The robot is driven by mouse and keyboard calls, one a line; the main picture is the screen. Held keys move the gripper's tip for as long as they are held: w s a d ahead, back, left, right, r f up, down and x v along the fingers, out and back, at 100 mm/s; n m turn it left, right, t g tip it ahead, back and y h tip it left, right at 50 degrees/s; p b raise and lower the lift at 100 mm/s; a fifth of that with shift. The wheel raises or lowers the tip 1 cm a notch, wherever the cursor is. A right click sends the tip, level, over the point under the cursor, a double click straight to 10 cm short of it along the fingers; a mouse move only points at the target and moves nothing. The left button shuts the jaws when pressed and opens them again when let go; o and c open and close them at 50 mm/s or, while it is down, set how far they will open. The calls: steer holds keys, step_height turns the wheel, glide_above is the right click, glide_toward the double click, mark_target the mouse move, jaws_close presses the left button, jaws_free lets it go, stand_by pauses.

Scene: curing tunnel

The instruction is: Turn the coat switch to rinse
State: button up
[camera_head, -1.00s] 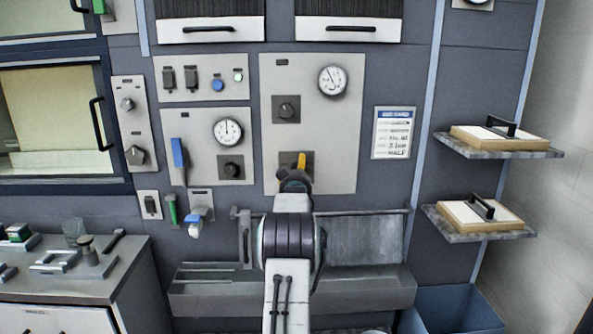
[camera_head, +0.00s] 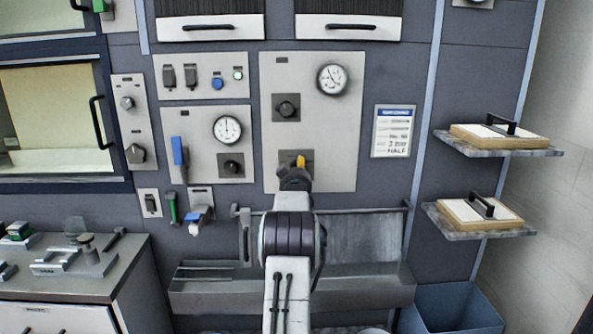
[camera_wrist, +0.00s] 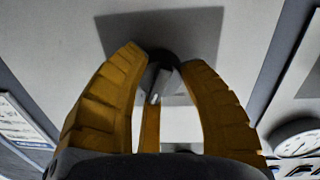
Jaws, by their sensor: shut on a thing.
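The tall grey panel (camera_head: 335,150) in the middle of the wall has two dark switches and a round gauge. The upper switch (camera_head: 287,108) is free. My gripper (camera_head: 297,166) is at the lower switch, which it mostly hides in the head view. In the wrist view my gripper's yellow fingers (camera_wrist: 158,62) close from both sides on the switch's dark knob (camera_wrist: 160,74) with a grey grip. A dark square plate (camera_wrist: 205,30) lies behind it. I cannot read any switch label, nor tell which position the knob points to.
A second panel (camera_head: 200,172) on the left has a blue lever, a gauge and a dark knob. A printed card (camera_head: 394,131) hangs to the right. A metal trough (camera_head: 210,294) is below. Two shelves with handled boards (camera_head: 505,138) are at the right.

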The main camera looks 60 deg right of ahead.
steer(key=shift+r, duration=0.1)
steer(key=shift+c, duration=0.6)
steer(key=shift+b, duration=0.3)
steer(key=m+b, duration=0.5)
steer(key=shift+m+b, duration=0.5)
steer(key=shift+b, duration=0.35)
steer(key=shift+r+m+b, duration=0.15)
steer(key=shift+m+b, duration=0.45)
steer(key=shift+a+r, duration=0.1)
steer(key=o, duration=1.2)
steer(key=shift+w+f, duration=0.1)
steer(key=shift+f, duration=0.15)
